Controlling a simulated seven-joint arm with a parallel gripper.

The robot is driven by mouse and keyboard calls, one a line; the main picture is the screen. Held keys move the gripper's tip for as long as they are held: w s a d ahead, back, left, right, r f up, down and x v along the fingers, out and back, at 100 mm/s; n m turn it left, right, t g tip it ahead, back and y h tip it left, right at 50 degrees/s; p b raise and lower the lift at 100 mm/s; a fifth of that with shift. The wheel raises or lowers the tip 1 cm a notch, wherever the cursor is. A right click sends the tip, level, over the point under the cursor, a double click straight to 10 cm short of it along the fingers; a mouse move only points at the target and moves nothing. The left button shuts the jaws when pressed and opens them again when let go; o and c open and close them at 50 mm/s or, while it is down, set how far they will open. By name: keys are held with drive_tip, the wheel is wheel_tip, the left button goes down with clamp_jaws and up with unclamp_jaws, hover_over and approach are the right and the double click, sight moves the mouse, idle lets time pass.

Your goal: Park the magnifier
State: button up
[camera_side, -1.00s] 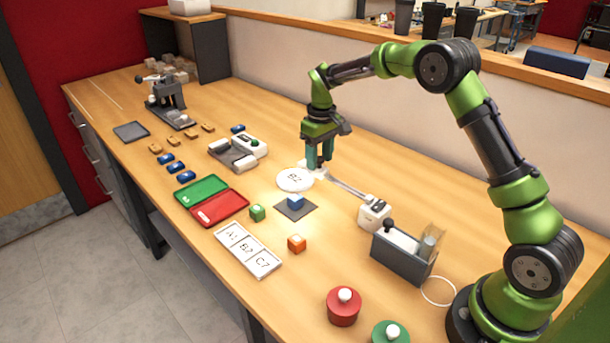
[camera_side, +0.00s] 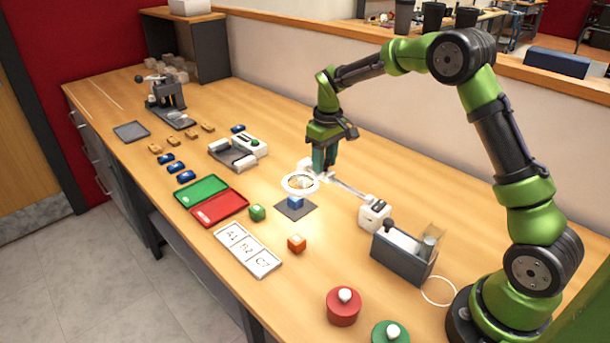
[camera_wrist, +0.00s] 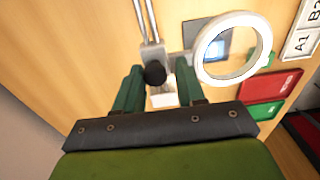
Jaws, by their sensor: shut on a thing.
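The magnifier (camera_side: 300,183) is a white ring lens on a grey jointed arm that runs to a white base block (camera_side: 373,215). Its ring hangs just behind the blue cube (camera_side: 296,202) in the side view. In the wrist view, the ring (camera_wrist: 264,50) overlaps the blue cube and its dark pad. My gripper (camera_side: 322,172) is at the ring end of the arm. In the wrist view, my gripper's (camera_wrist: 158,88) fingers flank a black knob (camera_wrist: 155,73) beside the ring and are shut on the magnifier there. The exact finger contact is partly hidden.
A green tray (camera_side: 201,190) and red tray (camera_side: 219,208) lie left of the ring. A label card (camera_side: 247,250), a green cube (camera_side: 257,213) and an orange cube (camera_side: 297,243) are in front. The bench behind the magnifier is clear.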

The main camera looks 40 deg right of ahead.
sight(358, 191)
drive_tip(key=shift+o, duration=0.3)
drive_tip(key=shift+g, duration=0.3)
drive_tip(key=shift+s+d+f, duration=0.2)
drive_tip(key=shift+s+f, duration=0.05)
drive_tip(key=shift+s, duration=1.45)
drive_tip(key=shift+s+d+f, duration=0.15)
drive_tip(key=shift+s+f, duration=0.15)
drive_tip(key=shift+s, duration=1.4)
drive_tip(key=shift+s+d+f, duration=0.2)
drive_tip(key=shift+s+f, duration=0.05)
drive_tip(key=shift+s, duration=1.45)
drive_tip(key=o, duration=0.6)
drive_tip(key=shift+c, duration=0.2)
drive_tip(key=shift+a, duration=0.1)
wheel_tip(358, 191, up, 7)
drive_tip(key=shift+w+a+r, duration=0.15)
drive_tip(key=shift+a+r, duration=0.05)
drive_tip(key=s+a+r+m+t+y, duration=0.1)
drive_tip(key=s+a+r+m+t, duration=0.1)
drive_tip(key=s, duration=0.6)
drive_tip(key=s+a+r+m+t, duration=0.2)
drive_tip(key=s+a+r+t, duration=0.3)
drive_tip(key=s+a+r, duration=0.2)
drive_tip(key=shift+s+a+r+y, duration=0.3)
drive_tip(key=shift+s+a+y, duration=0.15)
drive_tip(key=shift+a, duration=0.7)
